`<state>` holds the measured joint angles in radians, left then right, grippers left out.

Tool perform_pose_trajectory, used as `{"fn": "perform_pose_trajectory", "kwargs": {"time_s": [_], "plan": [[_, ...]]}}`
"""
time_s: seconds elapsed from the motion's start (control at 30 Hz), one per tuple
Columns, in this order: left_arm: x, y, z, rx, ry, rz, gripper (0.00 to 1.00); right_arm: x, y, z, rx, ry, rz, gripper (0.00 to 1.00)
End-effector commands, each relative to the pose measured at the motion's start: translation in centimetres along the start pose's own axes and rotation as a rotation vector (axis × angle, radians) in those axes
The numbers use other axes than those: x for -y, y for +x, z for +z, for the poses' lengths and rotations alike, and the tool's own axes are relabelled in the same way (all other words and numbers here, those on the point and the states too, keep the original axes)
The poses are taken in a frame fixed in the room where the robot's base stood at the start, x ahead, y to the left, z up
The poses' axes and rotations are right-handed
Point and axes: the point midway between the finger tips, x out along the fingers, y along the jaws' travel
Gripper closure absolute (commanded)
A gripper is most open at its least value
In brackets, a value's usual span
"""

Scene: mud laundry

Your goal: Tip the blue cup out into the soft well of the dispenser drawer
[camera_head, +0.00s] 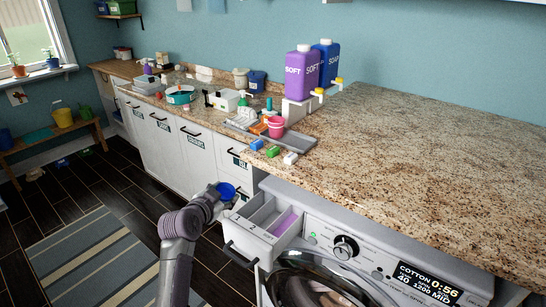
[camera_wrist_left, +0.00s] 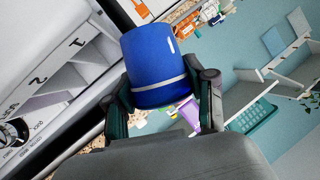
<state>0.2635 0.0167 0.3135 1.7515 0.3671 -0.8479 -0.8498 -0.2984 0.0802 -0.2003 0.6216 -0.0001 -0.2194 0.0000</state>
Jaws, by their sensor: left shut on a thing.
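My left gripper (camera_head: 224,197) is shut on the blue cup (camera_head: 228,189), just left of the open dispenser drawer (camera_head: 262,238) and above the floor. In the left wrist view the blue cup (camera_wrist_left: 153,60) sits between the two fingers (camera_wrist_left: 163,100), with a pale band around it. Its contents are hidden. The drawer's numbered compartments (camera_wrist_left: 62,80) show left of the cup there. The soft well (camera_head: 287,222) is the purple-lined compartment on the drawer's right side. The cup is apart from this well. My right gripper is not in view.
The washing machine (camera_head: 345,248) stands under the granite counter (camera_head: 420,150). A pink cup (camera_head: 275,128), a grey tray (camera_head: 295,143) and small coloured blocks (camera_head: 272,151) sit near the counter's edge above the drawer. SOFT (camera_head: 301,70) and SOAP (camera_head: 326,62) bottles stand behind.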

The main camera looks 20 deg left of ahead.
Motion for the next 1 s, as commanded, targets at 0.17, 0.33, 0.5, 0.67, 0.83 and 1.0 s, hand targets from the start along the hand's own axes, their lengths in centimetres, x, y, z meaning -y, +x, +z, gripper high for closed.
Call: {"fn": "perform_pose_trajectory", "kwargs": {"time_s": [0.17, 0.33, 0.5, 0.67, 0.83, 1.0], "plan": [[-3.3, 1.7, -7.8, -0.080, -0.126, 0.326, 0.73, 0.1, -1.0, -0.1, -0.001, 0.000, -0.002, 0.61], [-5.5, 1.5, -13.5, -0.095, -0.148, 0.531, 0.73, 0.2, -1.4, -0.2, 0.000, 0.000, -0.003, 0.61], [-6.5, 1.0, -16.2, -0.094, -0.151, 0.623, 0.73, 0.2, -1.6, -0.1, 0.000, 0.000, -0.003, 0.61], [-6.7, 0.9, -16.6, -0.093, -0.152, 0.639, 0.73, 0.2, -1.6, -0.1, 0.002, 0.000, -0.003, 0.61], [-6.7, 0.9, -16.5, -0.092, -0.152, 0.637, 0.73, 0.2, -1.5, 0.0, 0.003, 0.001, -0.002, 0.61], [-6.2, -0.2, -13.8, -0.083, -0.156, 0.618, 0.73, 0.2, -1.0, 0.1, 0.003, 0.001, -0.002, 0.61]]}}
